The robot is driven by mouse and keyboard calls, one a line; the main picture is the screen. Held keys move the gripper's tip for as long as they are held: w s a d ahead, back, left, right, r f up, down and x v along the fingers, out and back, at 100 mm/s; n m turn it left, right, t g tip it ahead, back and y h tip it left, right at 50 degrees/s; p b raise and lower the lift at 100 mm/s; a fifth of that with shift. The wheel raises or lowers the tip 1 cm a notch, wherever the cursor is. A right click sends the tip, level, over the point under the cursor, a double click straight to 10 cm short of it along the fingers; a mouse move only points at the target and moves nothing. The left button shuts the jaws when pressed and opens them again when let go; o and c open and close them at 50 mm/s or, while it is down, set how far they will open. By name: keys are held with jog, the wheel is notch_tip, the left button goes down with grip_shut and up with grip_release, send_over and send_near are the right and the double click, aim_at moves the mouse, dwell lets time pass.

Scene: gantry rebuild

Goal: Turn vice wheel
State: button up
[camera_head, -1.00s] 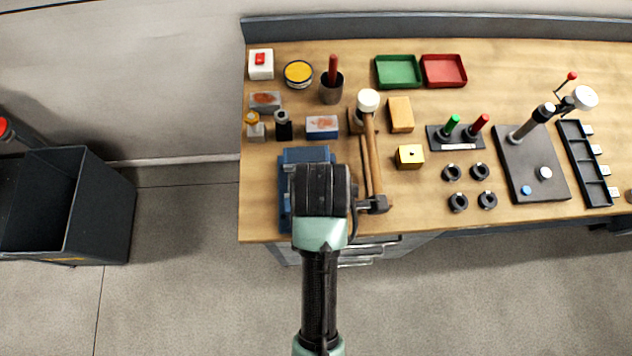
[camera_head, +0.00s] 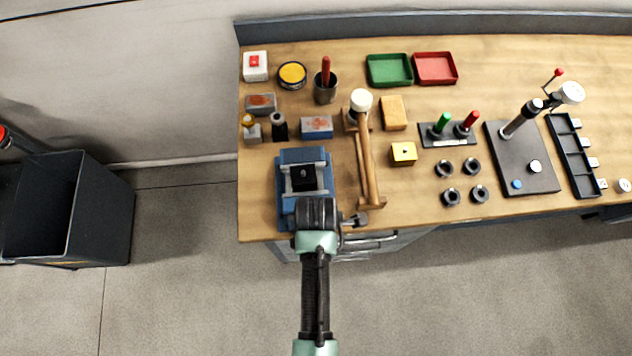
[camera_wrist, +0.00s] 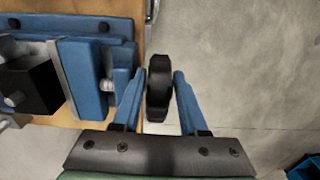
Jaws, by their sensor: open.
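The blue vice (camera_head: 286,205) sits at the left front corner of the wooden bench, with a dark block (camera_head: 303,177) between its jaws. My gripper (camera_head: 317,212) is over the vice's front end at the bench edge, and it hides the wheel in the head view. In the wrist view the vice (camera_wrist: 84,78) is at the left, and its black wheel (camera_wrist: 158,95) stands edge-on at the end of the screw. My open gripper (camera_wrist: 158,78) has one blue finger on each side of the wheel. A gap shows on the right; contact on the left is unclear.
A wooden mallet-like tool (camera_head: 367,165) lies close to the vice's right side. A blue brush-like block (camera_head: 316,127) and small bottles stand behind it. A dark bin (camera_head: 100,215) is on the floor at left. The floor in front of the bench is clear.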

jog(key=shift+w+f, duration=0.1)
jog(key=shift+f, duration=0.2)
grip_shut()
jog(key=shift+y, duration=0.3)
